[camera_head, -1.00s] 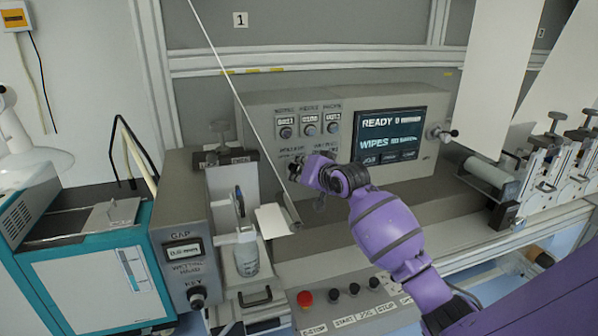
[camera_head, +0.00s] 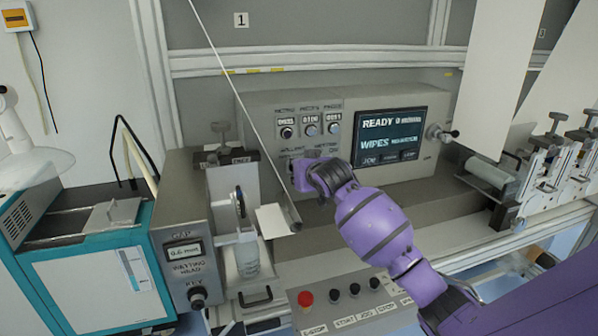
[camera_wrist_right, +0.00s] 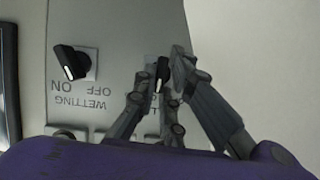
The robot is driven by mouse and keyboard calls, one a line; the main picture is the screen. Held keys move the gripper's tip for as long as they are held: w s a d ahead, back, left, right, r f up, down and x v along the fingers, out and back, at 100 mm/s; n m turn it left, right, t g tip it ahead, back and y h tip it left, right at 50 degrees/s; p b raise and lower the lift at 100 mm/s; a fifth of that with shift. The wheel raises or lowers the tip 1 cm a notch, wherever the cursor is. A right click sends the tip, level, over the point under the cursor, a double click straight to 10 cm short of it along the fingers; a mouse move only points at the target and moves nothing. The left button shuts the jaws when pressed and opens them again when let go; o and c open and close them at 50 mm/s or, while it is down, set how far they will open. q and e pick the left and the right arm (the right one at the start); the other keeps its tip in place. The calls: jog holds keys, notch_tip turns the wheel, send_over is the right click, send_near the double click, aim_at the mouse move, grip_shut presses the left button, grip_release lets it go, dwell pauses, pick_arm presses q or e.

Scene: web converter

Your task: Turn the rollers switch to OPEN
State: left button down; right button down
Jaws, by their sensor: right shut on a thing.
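The grey control panel (camera_head: 262,122) stands on the machine. My right gripper (camera_head: 299,176) is at its lower left, with the fingers against the panel face and hiding the switch there. In the wrist view, my right gripper (camera_wrist_right: 162,80) is shut on a black rotary switch, the rollers switch (camera_wrist_right: 160,76); its white mark shows between the fingers. The fingers cover most of its label, so its setting cannot be read. Beside it is the black wetting switch (camera_wrist_right: 74,62), with ON and OFF lettering. My left gripper is not in view.
Above the gripper are several dials (camera_head: 310,130) with small displays, and a lit screen (camera_head: 390,135) reading READY and WIPES. A red button (camera_head: 305,298) is on the front strip.

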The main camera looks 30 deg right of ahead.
jog(key=n+h, duration=0.2)
jog(key=n, duration=0.1)
jog(key=n+h, duration=0.1)
jog(key=shift+a+f+g, duration=0.1)
jog(key=shift+a+g, duration=0.15)
jog(key=shift+g, duration=0.15)
jog(key=shift+n, duration=0.4)
jog(key=c, duration=1.8)
grip_release()
jog(key=shift+c, duration=0.2)
jog(key=v, duration=1.2)
jog(key=shift+a+f, duration=0.1)
jog(key=shift+f, duration=0.15)
